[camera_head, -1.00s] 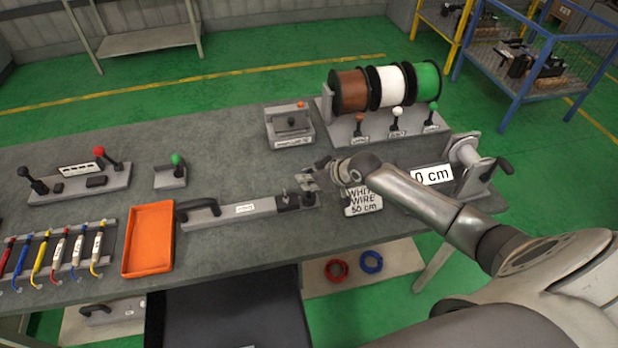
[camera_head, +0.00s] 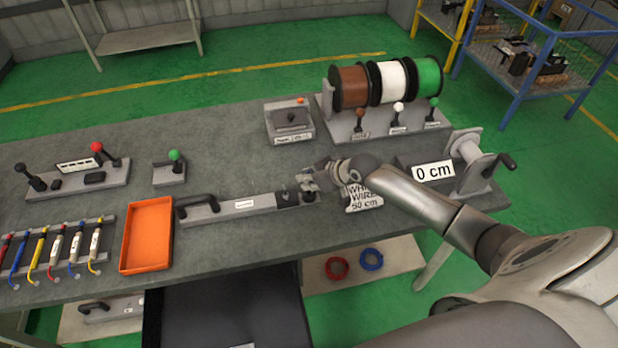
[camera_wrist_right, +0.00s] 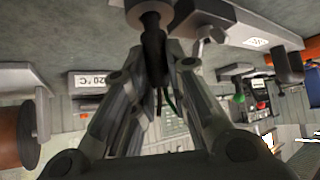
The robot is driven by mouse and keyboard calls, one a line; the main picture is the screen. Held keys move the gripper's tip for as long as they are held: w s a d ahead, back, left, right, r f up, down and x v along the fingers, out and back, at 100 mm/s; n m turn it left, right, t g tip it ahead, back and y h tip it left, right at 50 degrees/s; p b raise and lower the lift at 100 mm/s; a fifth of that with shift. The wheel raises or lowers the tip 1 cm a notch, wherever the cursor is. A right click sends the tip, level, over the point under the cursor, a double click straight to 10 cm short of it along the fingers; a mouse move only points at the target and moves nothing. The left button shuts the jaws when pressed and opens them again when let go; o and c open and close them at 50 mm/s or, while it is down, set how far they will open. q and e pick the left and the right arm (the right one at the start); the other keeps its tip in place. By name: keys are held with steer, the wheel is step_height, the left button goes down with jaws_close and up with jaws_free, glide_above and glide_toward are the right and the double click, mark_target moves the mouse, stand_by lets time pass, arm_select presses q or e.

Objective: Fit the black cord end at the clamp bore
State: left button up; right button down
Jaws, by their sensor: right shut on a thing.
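The clamp (camera_head: 250,206) is a long grey bar on the workbench with a black handle at its left end and a dark block at its right end. My right gripper (camera_head: 308,182) is at that right end, close to the block. In the right wrist view, my gripper (camera_wrist_right: 155,62) is shut on a dark piece, apparently the black cord end (camera_wrist_right: 154,44). It lies right by a round grey metal part (camera_wrist_right: 148,10); whether it touches or enters a bore cannot be told. Thin black and green strands (camera_wrist_right: 167,100) show behind the fingers. My left gripper is out of view.
An orange tray (camera_head: 147,235) lies left of the clamp. A white-wire sign (camera_head: 363,198) stands close right of my gripper. Bare bench lies behind the clamp.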

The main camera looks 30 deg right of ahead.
steer(key=shift+f+b, duration=0.6)
steer(key=shift+f, duration=0.3)
steer(key=c, duration=1.3)
jaws_free()
steer(key=v, duration=1.2)
steer(key=shift+s, duration=0.1)
